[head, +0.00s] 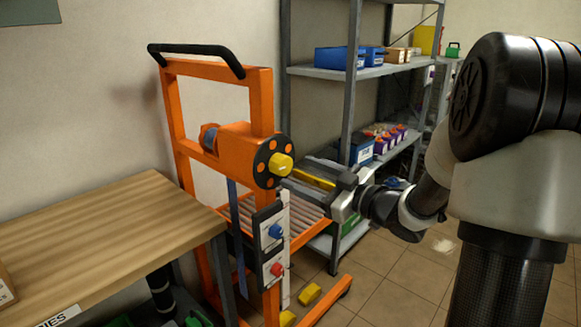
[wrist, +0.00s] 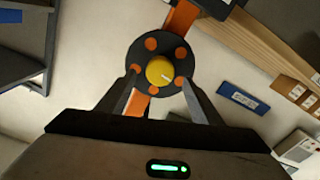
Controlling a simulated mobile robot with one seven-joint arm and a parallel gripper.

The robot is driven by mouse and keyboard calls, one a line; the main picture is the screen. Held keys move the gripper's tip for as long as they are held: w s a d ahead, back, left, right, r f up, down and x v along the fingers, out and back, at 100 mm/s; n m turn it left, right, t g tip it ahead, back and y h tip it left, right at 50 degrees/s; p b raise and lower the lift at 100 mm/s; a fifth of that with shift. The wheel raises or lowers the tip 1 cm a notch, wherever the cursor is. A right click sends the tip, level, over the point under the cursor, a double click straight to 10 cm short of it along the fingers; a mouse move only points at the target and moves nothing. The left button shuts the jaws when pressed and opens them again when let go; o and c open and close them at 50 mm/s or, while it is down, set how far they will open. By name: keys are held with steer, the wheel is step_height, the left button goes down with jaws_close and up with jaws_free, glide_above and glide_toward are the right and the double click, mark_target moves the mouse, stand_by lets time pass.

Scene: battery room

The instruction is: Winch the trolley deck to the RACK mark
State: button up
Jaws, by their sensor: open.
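The orange trolley (head: 260,100) stands between the wooden bench and the rack. Its winch has a black disc with orange dots and a yellow hub knob (head: 281,164). In the wrist view the yellow knob (wrist: 160,71) lies between the fingertips. My gripper (head: 296,176) is open at the winch, its fingers on either side of the knob; I cannot tell whether they touch it. The roller deck (head: 302,217) sits low behind the post, partly hidden. I cannot make out the RACK mark.
A grey rack (head: 350,73) behind holds blue bins (head: 335,57) and several batteries. The wooden bench (head: 110,225) is at the left. Yellow blocks (head: 310,293) are at the trolley's foot. Tiled floor (head: 400,275) is open to the right.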

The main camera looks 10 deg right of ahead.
steer(key=p+v, duration=0.1)
steer(key=v, duration=1.1)
stand_by(0.7)
